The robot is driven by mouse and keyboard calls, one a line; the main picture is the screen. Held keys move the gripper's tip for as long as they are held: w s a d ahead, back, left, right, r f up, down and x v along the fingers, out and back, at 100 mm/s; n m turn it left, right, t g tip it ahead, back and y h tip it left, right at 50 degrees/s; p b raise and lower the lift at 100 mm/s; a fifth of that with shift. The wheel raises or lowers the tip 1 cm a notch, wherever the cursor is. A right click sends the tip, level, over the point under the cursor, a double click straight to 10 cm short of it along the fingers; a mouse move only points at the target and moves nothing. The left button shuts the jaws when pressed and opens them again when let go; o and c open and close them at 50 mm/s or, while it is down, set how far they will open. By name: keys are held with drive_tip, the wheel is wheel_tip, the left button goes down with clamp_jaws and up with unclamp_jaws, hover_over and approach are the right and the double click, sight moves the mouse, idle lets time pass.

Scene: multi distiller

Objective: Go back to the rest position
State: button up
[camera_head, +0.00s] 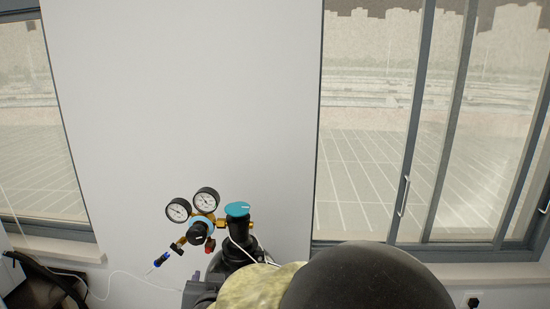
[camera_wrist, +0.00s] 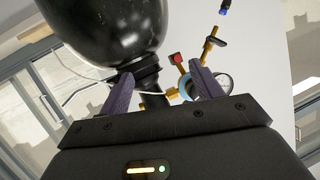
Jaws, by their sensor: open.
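My gripper (camera_wrist: 161,70) is open, with its two dark purple fingers spread in the wrist view. A glossy black rounded body (camera_wrist: 105,25), apparently a gas cylinder, is beyond the left finger. Its narrow dark neck shows between the fingers; I cannot tell whether they touch it. Brass regulator fittings (camera_wrist: 211,42) and a red part (camera_wrist: 177,58) lie beyond the right finger. In the head view the regulator has two round gauges (camera_head: 178,210) and a teal-topped valve (camera_head: 237,209).
A large dark dome (camera_head: 365,280) fills the lower middle of the head view. A thin white hose (camera_head: 125,273) runs left from a blue-tipped fitting (camera_head: 160,260). A dark chair-like object (camera_head: 45,285) stands lower left. The white wall (camera_head: 190,100) lies between two windows.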

drive_tip(key=s+d+f+g, duration=0.3)
drive_tip(key=s+d, duration=0.1)
drive_tip(key=d, duration=0.5)
drive_tip(key=s+d+f+g+h, duration=0.1)
drive_tip(key=s+d+f+g, duration=0.3)
drive_tip(key=d, duration=0.5)
drive_tip(key=s+d+f+g+h, duration=0.1)
drive_tip(key=s+d+f+g, duration=0.3)
drive_tip(key=d, duration=0.6)
drive_tip(key=shift+s, duration=0.2)
